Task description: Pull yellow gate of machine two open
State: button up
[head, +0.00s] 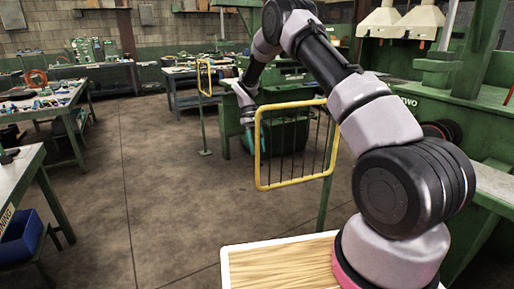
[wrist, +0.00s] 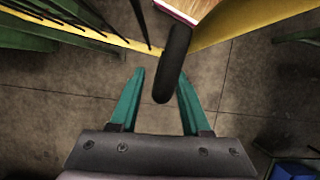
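The yellow gate (head: 291,182) of machine two is a rounded yellow frame with thin dark vertical bars, standing upright in the middle of the head view. Its yellow frame (wrist: 250,30) also crosses the top of the wrist view. A dark, rounded bar (wrist: 175,60), perhaps the gate's handle, extends between my teal fingers, closer to the right one. My gripper (wrist: 161,73) is open, with a gap visible left of the bar. In the head view my gripper (head: 257,130) is at the gate's left edge; contact cannot be told.
Green machine two (head: 450,112), marked "TWO", stands at the right. Another yellow gate (head: 204,77) stands farther back. Workbenches (head: 45,105) line the left, with a blue bin (head: 20,238) at the near left. The concrete floor (head: 150,200) left of the gate is clear.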

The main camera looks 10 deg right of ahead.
jog(key=v, duration=1)
jog(key=shift+w+r, duration=0.2)
jog(key=shift+r, duration=0.15)
jog(key=s+d+r+m+t+y, duration=0.1)
jog(key=s+d+r+m+t, duration=0.15)
jog(key=s+r, duration=0.75)
jog(key=s+d+r+m+t+y, duration=0.15)
jog(key=s+d+r, duration=0.35)
jog(key=r, duration=0.8)
jog(key=s+d+m+t, duration=0.1)
jog(key=s+m+t, duration=0.1)
jog(key=s, duration=0.9)
jog(key=s+d+r+m+t+y, duration=0.1)
jog(key=s+t, duration=0.4)
jog(key=s, duration=0.7)
jog(key=shift+s+d+r+m, duration=0.2)
jog(key=shift+d+r+m, duration=0.15)
jog(key=shift+m, duration=0.55)
jog(key=shift+w, duration=0.1)
